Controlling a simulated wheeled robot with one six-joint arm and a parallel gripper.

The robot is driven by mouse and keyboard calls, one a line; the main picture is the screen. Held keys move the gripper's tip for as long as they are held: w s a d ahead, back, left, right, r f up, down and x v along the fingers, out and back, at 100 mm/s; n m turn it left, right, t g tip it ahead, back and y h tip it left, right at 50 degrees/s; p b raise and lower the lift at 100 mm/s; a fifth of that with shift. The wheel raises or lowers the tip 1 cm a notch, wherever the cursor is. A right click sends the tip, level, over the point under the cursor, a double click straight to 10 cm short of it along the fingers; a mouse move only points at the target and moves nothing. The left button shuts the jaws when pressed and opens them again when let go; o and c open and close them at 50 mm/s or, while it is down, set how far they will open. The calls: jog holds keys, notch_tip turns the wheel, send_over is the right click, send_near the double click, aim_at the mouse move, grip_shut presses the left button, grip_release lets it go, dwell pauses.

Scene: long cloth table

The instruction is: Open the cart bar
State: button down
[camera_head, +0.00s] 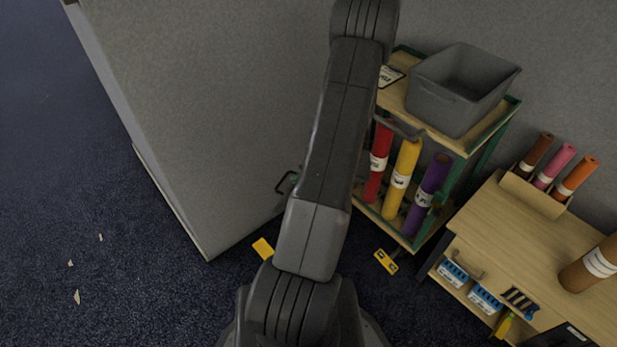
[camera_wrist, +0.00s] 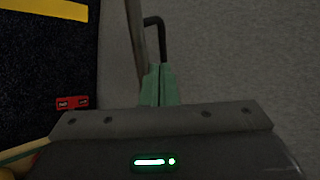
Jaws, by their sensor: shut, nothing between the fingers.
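The cart (camera_head: 478,135) has a green frame and wooden shelves, to the right of my arm in the head view. A grey bar (camera_head: 402,130) runs across its front under the top shelf, its left part near my arm. A black bracket-shaped handle (camera_head: 286,182) shows left of my arm, in front of a large grey panel. In the wrist view a black handle (camera_wrist: 154,22) stands just beyond my gripper (camera_wrist: 160,70). The green fingers are shut and empty, close to that handle; I cannot tell whether they touch it. My arm hides most of the gripper in the head view.
Red, yellow and purple rolls (camera_head: 402,175) stand in the cart, and a grey bin (camera_head: 460,90) sits on top. The grey panel (camera_head: 210,100) fills the left. A wooden cabinet (camera_head: 535,240) stands at right.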

jog(key=x, duration=0.3)
jog(key=shift+a+f, duration=0.1)
jog(key=w+a+m+t+h+b, duration=0.2)
jog(key=w+a+m+b, duration=0.1)
jog(key=w+a+b, duration=0.6)
jog(key=shift+w+a+m+t+b, duration=0.3)
jog(key=shift+m+b, duration=0.1)
jog(key=shift+b, duration=0.2)
jog(key=shift+d, duration=0.1)
